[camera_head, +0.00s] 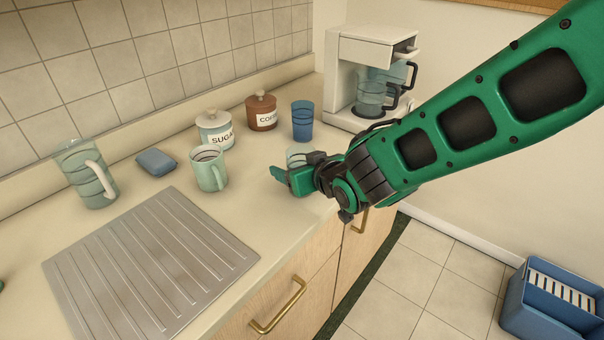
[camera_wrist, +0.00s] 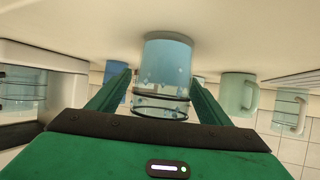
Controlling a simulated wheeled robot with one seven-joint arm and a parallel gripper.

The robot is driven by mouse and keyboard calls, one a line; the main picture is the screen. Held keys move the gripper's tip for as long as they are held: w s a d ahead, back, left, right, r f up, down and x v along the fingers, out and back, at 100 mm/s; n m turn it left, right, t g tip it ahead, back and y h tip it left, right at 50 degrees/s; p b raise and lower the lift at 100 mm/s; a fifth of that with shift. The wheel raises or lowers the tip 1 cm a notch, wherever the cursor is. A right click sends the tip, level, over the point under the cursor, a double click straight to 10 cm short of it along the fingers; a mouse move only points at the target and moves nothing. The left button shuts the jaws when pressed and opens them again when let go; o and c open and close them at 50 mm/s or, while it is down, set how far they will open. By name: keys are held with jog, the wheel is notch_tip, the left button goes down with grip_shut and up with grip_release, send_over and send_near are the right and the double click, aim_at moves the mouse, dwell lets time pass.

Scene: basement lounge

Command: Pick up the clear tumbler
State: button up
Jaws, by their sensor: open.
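The clear tumbler (camera_wrist: 165,68) is a see-through, bluish glass with dark bands near its rim. It stands on the counter and appears upside down in the wrist view. In the head view the tumbler (camera_head: 297,152) is mostly hidden behind my gripper (camera_head: 283,180). My gripper (camera_wrist: 162,80) is open, with one green finger on each side of the tumbler in the wrist view. I cannot tell whether either finger touches it.
A blue cup (camera_head: 302,120) stands close behind the tumbler, and a coffee maker (camera_head: 347,72) to its right. A green mug (camera_head: 208,168), sugar canister (camera_head: 215,130) and coffee canister (camera_head: 261,111) are left. A pitcher (camera_head: 87,172) and ribbed metal drainboard (camera_head: 150,262) lie farther left.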

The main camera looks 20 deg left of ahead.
jog(key=shift+w+a+f, duration=0.15)
jog(key=shift+w+a, duration=0.05)
jog(key=shift+a, duration=0.05)
jog(key=c, duration=1.4)
jog(key=shift+o, duration=0.2)
